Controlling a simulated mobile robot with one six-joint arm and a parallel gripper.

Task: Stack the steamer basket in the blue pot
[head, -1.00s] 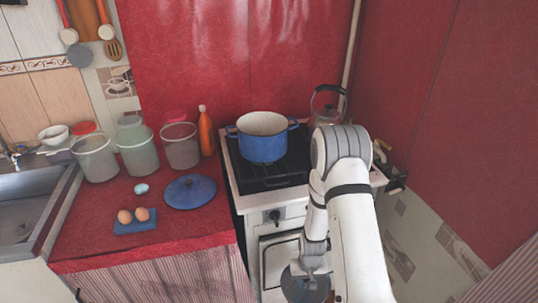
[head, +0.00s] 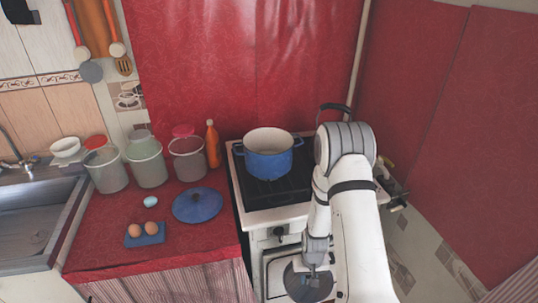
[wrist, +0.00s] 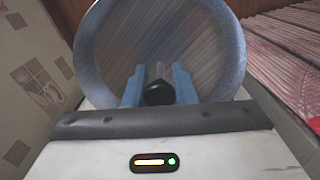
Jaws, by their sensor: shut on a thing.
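The blue pot (head: 266,162), open and pale inside, stands upright on the black top of the stove. My gripper (wrist: 158,88) has blue fingers closed on the dark knob at the middle of the round grey steamer basket (wrist: 105,45). In the head view the basket (head: 306,287) hangs low in front of the stove, well below and nearer than the pot. Part of it lies behind my gripper (head: 313,268). The basket is clear of the pot.
A blue lid (head: 197,205), a blue tray (head: 145,235) with two eggs, and several jars stand on the red counter (head: 110,259) left of the stove (head: 275,219). An orange bottle (head: 212,146) stands by the pot. A kettle is mostly hidden behind my arm.

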